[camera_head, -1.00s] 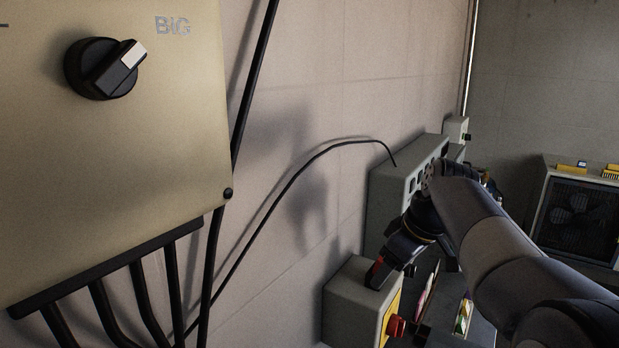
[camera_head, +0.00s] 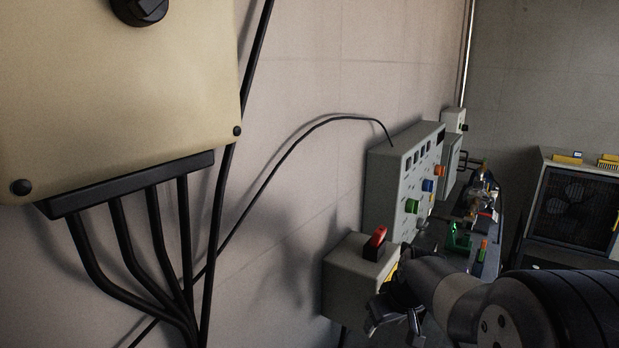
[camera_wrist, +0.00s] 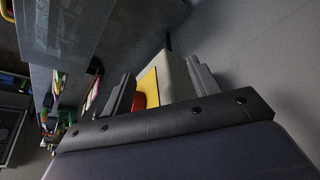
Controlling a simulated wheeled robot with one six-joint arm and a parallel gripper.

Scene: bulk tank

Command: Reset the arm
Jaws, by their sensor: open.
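My gripper (camera_head: 392,322) is at the bottom of the head view, low in front of the grey box (camera_head: 345,285) on the wall. In the wrist view my gripper (camera_wrist: 165,78) has its two dark fingers spread apart with nothing held between them. Beyond the fingers, the same grey box (camera_wrist: 175,68) shows its yellow plate (camera_wrist: 151,86) and part of a red button (camera_wrist: 139,101). A red switch (camera_head: 375,243) stands on top of the box. My arm comes in from the lower right and hides the box's front in the head view.
A beige cabinet (camera_head: 110,100) with thick black cables (camera_head: 160,240) below it is at the left. A grey control panel (camera_head: 395,180) with coloured buttons is behind the box. A bench with clutter (camera_head: 470,215) and a fan unit (camera_head: 580,205) stand at the right.

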